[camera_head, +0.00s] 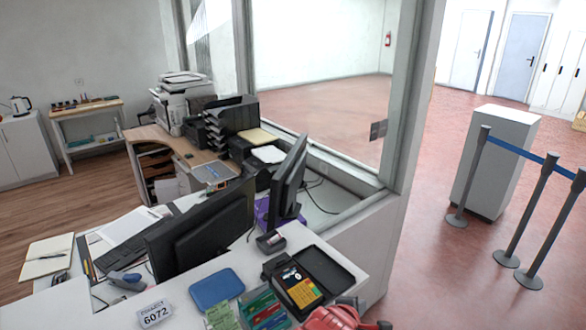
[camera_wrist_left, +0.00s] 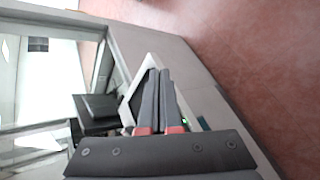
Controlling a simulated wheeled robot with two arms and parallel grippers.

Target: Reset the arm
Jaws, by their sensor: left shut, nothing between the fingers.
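My left gripper (camera_wrist_left: 159,74) shows in the left wrist view, with two dark fingers that have red parts near their base. The fingers lie together, shut, with nothing seen between them. Behind them in that view are a dark monitor (camera_wrist_left: 97,106), the pale counter edge and the red floor. In the head view I cannot clearly make out my left gripper or its arm.
The counter holds two black monitors (camera_head: 205,232), a keyboard (camera_head: 122,254), a blue pad (camera_head: 216,288), a black case (camera_head: 313,275), a number sign (camera_head: 155,314) and a red item (camera_head: 335,319) cut off below. Barrier posts (camera_head: 527,210) stand on the floor at right.

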